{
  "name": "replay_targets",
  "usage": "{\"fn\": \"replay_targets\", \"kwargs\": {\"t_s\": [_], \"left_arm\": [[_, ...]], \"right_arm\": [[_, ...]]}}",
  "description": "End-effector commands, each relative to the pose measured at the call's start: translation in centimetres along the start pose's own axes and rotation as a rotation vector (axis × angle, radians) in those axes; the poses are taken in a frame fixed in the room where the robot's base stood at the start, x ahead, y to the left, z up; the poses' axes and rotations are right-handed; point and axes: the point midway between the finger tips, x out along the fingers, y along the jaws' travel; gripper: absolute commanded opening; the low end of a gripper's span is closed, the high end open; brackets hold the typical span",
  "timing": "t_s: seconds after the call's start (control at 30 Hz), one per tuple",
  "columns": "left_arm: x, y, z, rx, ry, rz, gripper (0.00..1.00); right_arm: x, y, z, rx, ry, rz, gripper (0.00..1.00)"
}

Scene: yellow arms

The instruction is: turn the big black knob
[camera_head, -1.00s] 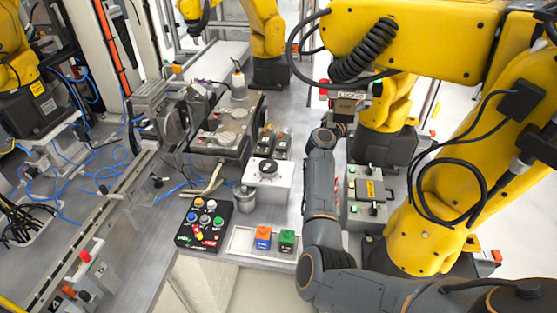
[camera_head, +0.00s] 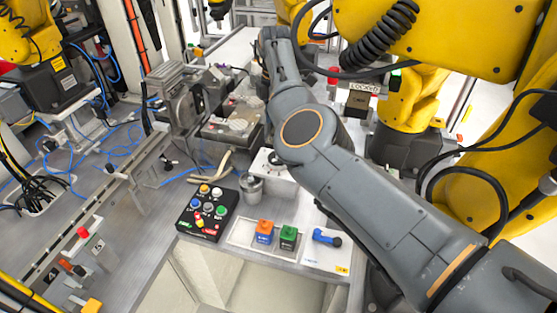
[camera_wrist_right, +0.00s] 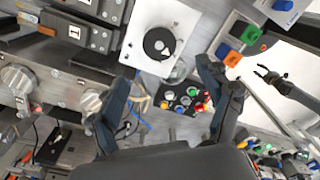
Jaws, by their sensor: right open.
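The big black knob (camera_wrist_right: 159,43) is a round dial with a white pointer mark, on a white box (camera_wrist_right: 184,22) in the right wrist view. In the head view the box (camera_head: 284,178) stands mid-table, and my right arm partly covers it and the knob (camera_head: 275,158). My right gripper (camera_wrist_right: 155,97) is open and empty in its wrist view. The knob lies beyond its spread fingers, apart from them. In the head view my arm hides the gripper. A small dark claw (camera_wrist_right: 268,74) at the right of the wrist view looks like my left gripper; its jaws are too small to judge.
A black button panel (camera_head: 207,212), an orange block (camera_head: 264,231), a green block (camera_head: 288,237) and a blue item (camera_head: 326,238) lie near the table's front edge. A metal cylinder (camera_head: 250,187) stands beside the white box. Yellow arms (camera_head: 440,40) crowd the right.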

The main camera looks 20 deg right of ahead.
Motion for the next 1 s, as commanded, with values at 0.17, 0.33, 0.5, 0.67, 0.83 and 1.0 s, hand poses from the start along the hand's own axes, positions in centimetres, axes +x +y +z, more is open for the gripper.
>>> {"fn": "replay_targets", "kwargs": {"t_s": [0.17,0.33,0.5,0.67,0.83,1.0], "left_arm": [[3.3,0.0,0.3,0.000,-0.001,0.000,0.40],[5.5,0.1,0.6,0.000,-0.001,0.000,0.40],[7.1,0.2,0.7,0.001,-0.001,0.001,0.40],[7.9,0.3,0.8,0.003,-0.001,0.002,0.40],[8.0,0.4,0.8,0.003,-0.001,0.003,0.40],[7.9,0.5,0.7,0.003,0.000,0.005,0.40]], "right_arm": [[4.2,0.0,0.1,0.000,-0.003,-0.001,0.78],[7.3,0.0,0.1,0.000,-0.004,0.000,0.78],[9.7,0.0,0.2,0.000,-0.004,0.001,0.78],[11.0,0.0,0.1,0.000,-0.003,0.001,0.78],[11.2,0.0,0.1,0.000,-0.003,0.002,0.78],[11.2,0.0,0.1,0.000,-0.003,0.002,0.78]]}}
